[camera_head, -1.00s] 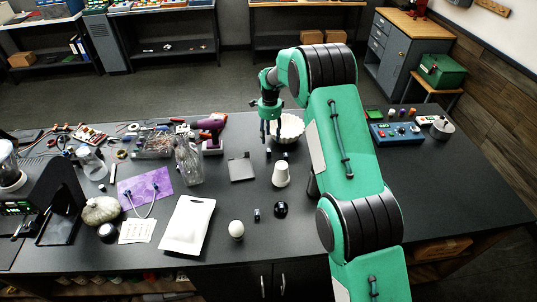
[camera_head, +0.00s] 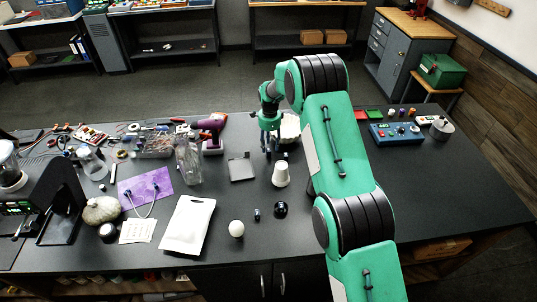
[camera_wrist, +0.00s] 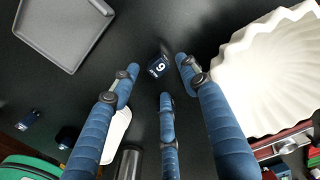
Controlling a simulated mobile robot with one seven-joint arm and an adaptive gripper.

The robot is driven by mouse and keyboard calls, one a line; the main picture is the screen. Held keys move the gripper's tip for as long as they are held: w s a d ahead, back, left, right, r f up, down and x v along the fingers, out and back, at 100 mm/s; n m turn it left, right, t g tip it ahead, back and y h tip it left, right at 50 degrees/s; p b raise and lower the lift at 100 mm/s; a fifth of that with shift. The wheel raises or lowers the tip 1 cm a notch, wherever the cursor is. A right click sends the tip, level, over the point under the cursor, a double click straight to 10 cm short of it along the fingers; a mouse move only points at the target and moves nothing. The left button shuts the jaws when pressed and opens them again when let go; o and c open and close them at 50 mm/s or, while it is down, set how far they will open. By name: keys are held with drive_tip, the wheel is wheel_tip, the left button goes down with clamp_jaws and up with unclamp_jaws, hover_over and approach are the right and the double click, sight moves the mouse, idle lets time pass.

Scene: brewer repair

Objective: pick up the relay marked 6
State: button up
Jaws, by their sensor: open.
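A small dark blue relay (camera_wrist: 158,66) stands on the black bench top in the wrist view. Its face has a white digit that looks like a 6 or a 9, depending on which way up it is read. My gripper (camera_wrist: 160,78) is open, with its blue fingers spread around the relay and nothing held. I cannot tell whether any finger touches it.
A white fluted bowl (camera_wrist: 265,70) stands close to the right of the fingers. A grey tray (camera_head: 242,169) lies to their left.

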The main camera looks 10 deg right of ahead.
sight(269, 150)
drive_tip(key=shift+a+f+p, duration=0.1)
drive_tip(key=shift+f+p, duration=0.2)
drive_tip(key=shift+f, duration=2)
clamp_jaws()
